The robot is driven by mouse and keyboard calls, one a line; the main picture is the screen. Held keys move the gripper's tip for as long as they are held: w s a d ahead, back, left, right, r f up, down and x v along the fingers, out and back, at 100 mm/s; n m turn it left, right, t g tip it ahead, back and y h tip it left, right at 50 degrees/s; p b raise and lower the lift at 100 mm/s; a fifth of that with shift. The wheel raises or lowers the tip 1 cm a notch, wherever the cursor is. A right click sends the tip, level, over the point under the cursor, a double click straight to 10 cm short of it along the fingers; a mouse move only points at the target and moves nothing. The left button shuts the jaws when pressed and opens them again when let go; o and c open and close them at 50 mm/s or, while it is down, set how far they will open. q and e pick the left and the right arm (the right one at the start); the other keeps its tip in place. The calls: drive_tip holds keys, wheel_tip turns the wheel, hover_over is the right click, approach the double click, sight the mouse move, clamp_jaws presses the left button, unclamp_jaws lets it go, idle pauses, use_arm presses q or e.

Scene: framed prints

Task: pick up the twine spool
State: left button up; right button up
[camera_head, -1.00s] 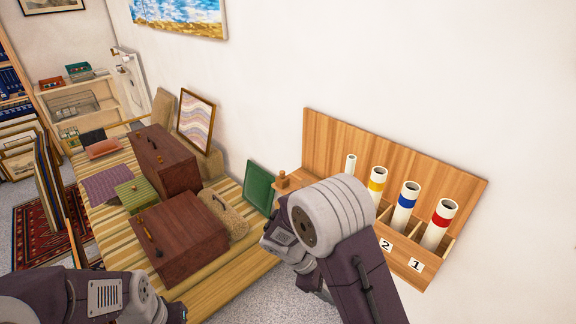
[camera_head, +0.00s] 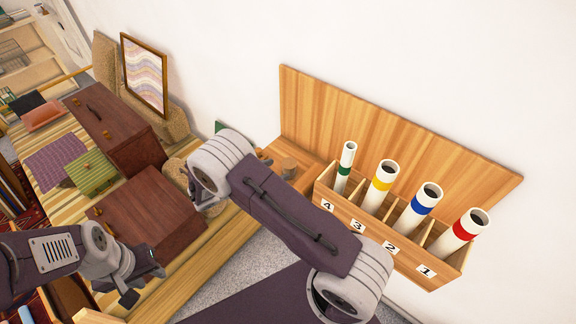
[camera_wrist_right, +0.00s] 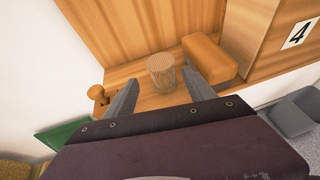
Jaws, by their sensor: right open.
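The twine spool (camera_wrist_right: 162,72) is a small tan ribbed cylinder standing upright on a wooden shelf (camera_wrist_right: 140,70) in the right wrist view. My right gripper (camera_wrist_right: 160,93) is open. Its two grey fingers point at the shelf, one to each side of the spool in the picture, with the spool just beyond the tips. Contact is not visible. In the head view my right arm hides its gripper; a small brown thing (camera_head: 288,168) shows on the shelf, but I cannot tell which piece it is. My left gripper (camera_head: 143,284) is open and empty near the table's front edge.
An orange-brown block (camera_wrist_right: 210,57) stands close right of the spool, a wooden knob (camera_wrist_right: 97,93) to its left. A rack (camera_head: 345,215) with banded tubes adjoins the shelf. Brown boxes (camera_head: 150,215) stand on the striped table.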

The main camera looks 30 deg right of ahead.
sight(290, 167)
drive_tip(key=shift+x, duration=1.1)
drive_tip(key=x, duration=0.2)
drive_tip(key=p+x, duration=0.1)
drive_tip(key=x, duration=0.1)
drive_tip(key=shift+s+d+f, duration=0.2)
drive_tip(key=shift+d, duration=0.1)
drive_tip(key=shift+w+d+f, duration=0.1)
drive_tip(key=shift+d+f, duration=0.1)
clamp_jaws()
